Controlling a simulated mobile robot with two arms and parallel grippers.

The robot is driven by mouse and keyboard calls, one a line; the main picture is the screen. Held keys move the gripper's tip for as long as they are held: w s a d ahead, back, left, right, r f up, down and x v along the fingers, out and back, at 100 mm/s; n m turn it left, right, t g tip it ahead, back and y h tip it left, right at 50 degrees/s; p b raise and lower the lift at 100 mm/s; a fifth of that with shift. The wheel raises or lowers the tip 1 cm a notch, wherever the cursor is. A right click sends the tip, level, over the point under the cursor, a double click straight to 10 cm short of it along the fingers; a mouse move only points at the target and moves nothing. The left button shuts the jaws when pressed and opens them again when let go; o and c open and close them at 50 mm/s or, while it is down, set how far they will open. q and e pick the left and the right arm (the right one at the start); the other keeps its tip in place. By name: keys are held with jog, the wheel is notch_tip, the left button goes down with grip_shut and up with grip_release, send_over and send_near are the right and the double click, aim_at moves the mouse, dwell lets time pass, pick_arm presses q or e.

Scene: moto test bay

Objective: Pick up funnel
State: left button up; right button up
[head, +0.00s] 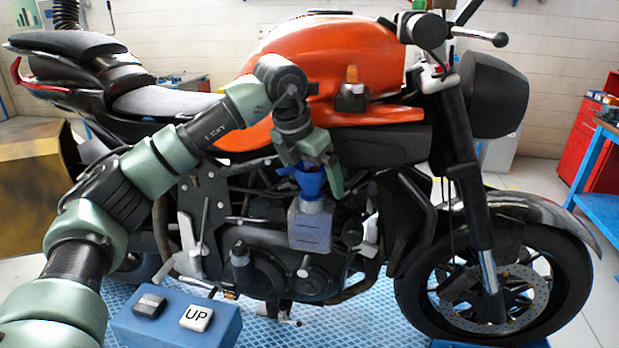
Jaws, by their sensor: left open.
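The blue funnel (309,184) sits upright at the mouth of a grey-blue container (310,228), in front of the motorcycle's engine. My left arm comes in from the left and bends down over it. My left gripper (314,170) is open and points down, with its green fingers around the upper part of the funnel. One finger shows clearly at the funnel's right. I cannot tell whether the fingers touch it. The funnel's top rim is partly hidden by the gripper. My right gripper is not in view.
The motorcycle's orange tank (340,55) and engine (265,275) are close behind my arm. A blue box (178,322) with an "UP" button stands at the front left. The front wheel (495,280) is at the right. A small black-and-orange item (352,92) is against the tank.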

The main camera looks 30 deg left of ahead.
pick_arm(q)
jog(key=shift+s, duration=0.15)
jog(key=shift+c, duration=1.2)
jog(key=c, duration=1.3)
jog(key=shift+c, duration=0.2)
jog(key=shift+r, duration=0.1)
jog(key=shift+r+b, duration=0.45)
jog(key=shift+r, duration=0.1)
notch_tip(320, 180, up, 2)
jog(key=shift+r+b, duration=0.2)
jog(key=shift+b, duration=0.45)
jog(key=s+a+b, duration=0.2)
jog(key=s+b, duration=0.1)
jog(key=s, duration=0.6)
jog(key=s+a+b, duration=0.2)
jog(key=s+b, duration=0.1)
jog(key=s, duration=0.5)
jog(key=r+p, duration=0.5)
jog(key=shift+s, duration=0.25)
